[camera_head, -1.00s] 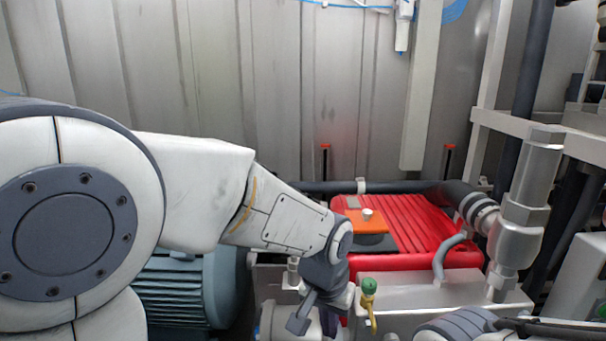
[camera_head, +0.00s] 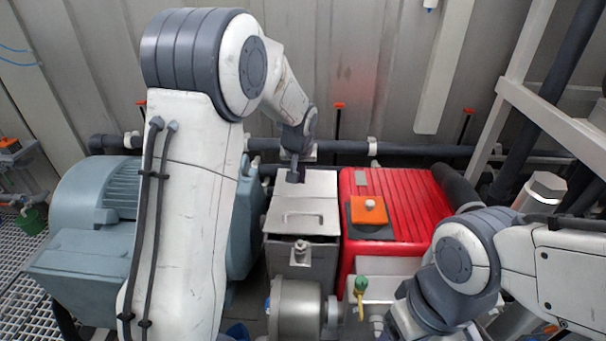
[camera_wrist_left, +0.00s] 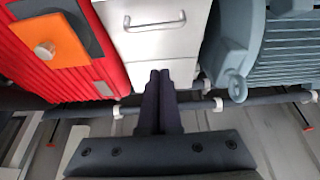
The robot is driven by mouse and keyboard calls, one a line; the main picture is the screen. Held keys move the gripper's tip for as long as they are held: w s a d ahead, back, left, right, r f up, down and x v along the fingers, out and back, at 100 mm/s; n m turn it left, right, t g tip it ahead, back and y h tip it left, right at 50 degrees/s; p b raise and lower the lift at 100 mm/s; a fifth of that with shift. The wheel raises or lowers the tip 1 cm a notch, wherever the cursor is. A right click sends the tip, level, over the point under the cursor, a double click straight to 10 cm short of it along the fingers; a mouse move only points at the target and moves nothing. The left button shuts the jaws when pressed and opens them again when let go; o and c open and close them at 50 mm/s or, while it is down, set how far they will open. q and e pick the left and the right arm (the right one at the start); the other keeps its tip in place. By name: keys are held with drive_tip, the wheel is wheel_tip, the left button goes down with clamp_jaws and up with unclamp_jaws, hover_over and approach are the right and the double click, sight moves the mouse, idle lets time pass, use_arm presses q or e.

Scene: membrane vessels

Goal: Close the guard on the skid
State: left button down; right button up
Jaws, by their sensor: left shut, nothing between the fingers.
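The guard (camera_head: 318,205) is a grey metal cover with a bar handle, on a box between the blue-grey motor and the red housing. My left gripper (camera_head: 293,177) is shut and empty, over the plate behind the handle panel. In the left wrist view its fingertips (camera_wrist_left: 160,75) overlap that plate; I cannot tell whether they touch it. My right arm shows at lower right, its fingers out of sight.
The blue-grey motor (camera_head: 72,228) stands left of the box. The red ribbed housing (camera_head: 410,205), with an orange block (camera_head: 368,210) on top, stands close on the right. A green-capped valve (camera_head: 361,285) rises in front. Dark pipes and a metal wall are behind.

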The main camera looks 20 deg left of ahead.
use_arm(q)
hover_over(301, 223)
drive_tip(key=w, duration=0.2)
wheel_tip(301, 223, down, 7)
drive_tip(key=shift+s+a+f, duration=0.15)
drive_tip(key=shift+s+f, duration=0.1)
drive_tip(key=shift+f, duration=0.3)
drive_tip(key=shift+s+a+f, duration=0.1)
drive_tip(key=shift+s+f, duration=0.15)
drive_tip(key=shift+f, duration=0.3)
drive_tip(key=shift+s+d+f, duration=0.1)
drive_tip(key=shift+s+f, duration=0.05)
drive_tip(key=shift+f, duration=0.25)
use_arm(e)
drive_tip(key=shift+a+r, duration=0.1)
drive_tip(key=shift+r, duration=0.2)
use_arm(q)
drive_tip(key=shift+f, duration=0.1)
use_arm(e)
drive_tip(key=shift+f, duration=0.1)
